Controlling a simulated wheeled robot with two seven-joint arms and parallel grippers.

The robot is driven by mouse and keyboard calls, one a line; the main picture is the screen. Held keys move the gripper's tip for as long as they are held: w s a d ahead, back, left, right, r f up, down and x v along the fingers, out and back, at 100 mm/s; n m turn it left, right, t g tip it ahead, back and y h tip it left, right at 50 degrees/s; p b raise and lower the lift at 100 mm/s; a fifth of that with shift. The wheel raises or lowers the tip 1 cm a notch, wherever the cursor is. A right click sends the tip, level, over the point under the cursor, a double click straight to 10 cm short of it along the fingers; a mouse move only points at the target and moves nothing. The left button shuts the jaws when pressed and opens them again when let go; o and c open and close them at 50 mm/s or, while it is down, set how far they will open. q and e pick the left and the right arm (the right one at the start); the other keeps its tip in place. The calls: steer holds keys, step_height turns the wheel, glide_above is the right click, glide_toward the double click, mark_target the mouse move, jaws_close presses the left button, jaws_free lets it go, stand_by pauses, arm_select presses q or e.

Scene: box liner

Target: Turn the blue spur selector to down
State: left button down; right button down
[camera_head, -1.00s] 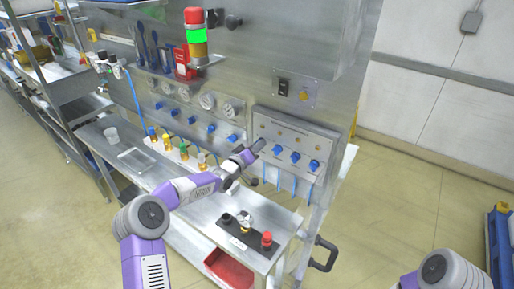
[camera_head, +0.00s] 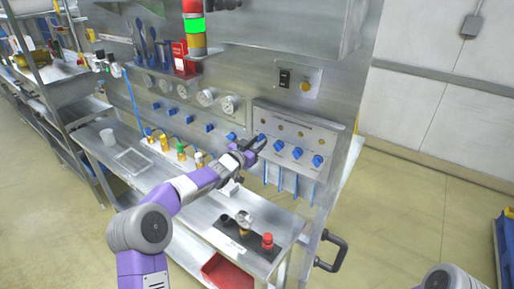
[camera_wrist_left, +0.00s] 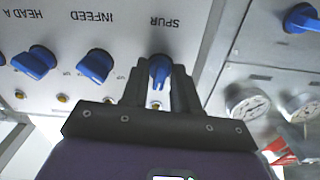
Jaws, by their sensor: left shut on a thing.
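The blue spur selector (camera_wrist_left: 160,68) sits under the upside-down SPUR label in the left wrist view, between the two dark fingers of my left gripper (camera_wrist_left: 161,92). The fingers are shut on its sides. Its handle stands nearly vertical in that picture, with its lower end toward my palm. In the head view the selector (camera_head: 261,139) is the leftmost blue knob on the panel, partly hidden by my left gripper (camera_head: 255,147). My right gripper is out of view; only part of the right arm shows at the lower right.
The INFEED knob (camera_wrist_left: 95,67) and HEAD A knob (camera_wrist_left: 35,62) sit beside the selector on the same panel (camera_head: 300,130). Gauges (camera_head: 206,97) are on the wall to the left. Below, the bench holds a black box with a red button (camera_head: 267,240).

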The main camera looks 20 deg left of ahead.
arm_select(q)
steer(key=shift+m+b, duration=1.75)
steer(key=shift+m, duration=2.15)
steer(key=c, duration=1.2)
jaws_free()
steer(key=shift+o, duration=0.2)
steer(key=b+v, duration=0.1)
steer(key=v, duration=0.6)
steer(key=shift+s+a, duration=0.15)
steer(key=shift+s, duration=0.15)
steer(key=shift+r, duration=0.1)
